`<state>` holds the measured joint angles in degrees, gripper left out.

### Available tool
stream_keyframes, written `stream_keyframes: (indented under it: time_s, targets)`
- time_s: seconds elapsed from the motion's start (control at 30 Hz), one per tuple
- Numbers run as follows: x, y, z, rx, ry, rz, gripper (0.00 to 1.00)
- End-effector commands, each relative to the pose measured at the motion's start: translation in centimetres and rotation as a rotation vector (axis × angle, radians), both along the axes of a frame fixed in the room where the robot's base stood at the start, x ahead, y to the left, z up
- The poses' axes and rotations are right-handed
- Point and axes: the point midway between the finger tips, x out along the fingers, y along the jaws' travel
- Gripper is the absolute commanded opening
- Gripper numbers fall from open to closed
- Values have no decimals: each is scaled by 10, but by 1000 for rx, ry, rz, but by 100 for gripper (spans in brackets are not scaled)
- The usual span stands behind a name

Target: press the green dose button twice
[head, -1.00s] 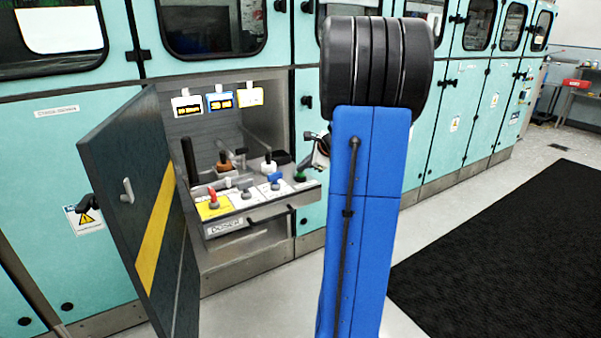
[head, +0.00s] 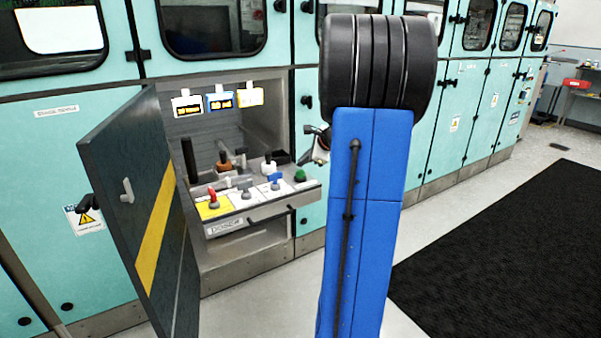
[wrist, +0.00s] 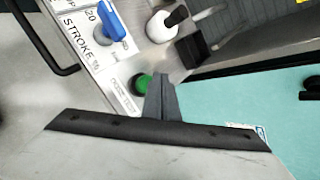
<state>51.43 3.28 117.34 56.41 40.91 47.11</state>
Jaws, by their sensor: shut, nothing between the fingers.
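The green dose button (head: 300,176) sits at the right end of the control panel in the open bay. In the wrist view the green button (wrist: 143,83) shows beside the fingertips, partly covered by them. My gripper (wrist: 160,80) is shut and empty, with its tips close to the button. I cannot tell if they touch it. In the head view my gripper (head: 318,148) is mostly hidden behind my blue arm, and a gap shows between its visible part and the button.
A red lever (head: 213,195), a grey lever (head: 244,187) and a blue lever (head: 276,180) stand left of the button. A white knob (wrist: 160,27) and a black box (wrist: 192,48) are near it. An open dark door (head: 140,190) stands at the left.

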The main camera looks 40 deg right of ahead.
Motion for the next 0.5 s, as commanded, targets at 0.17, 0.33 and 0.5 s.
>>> stream_keyframes:
  time_s: [0.17, 0.33, 0.5]
  targets:
    - [0, 0, 2, -1, 0, 1, 0]
    - [0, 0, 15, -1, -1, 1, 0]
    - [0, 0, 28, -1, -1, 0, 0]
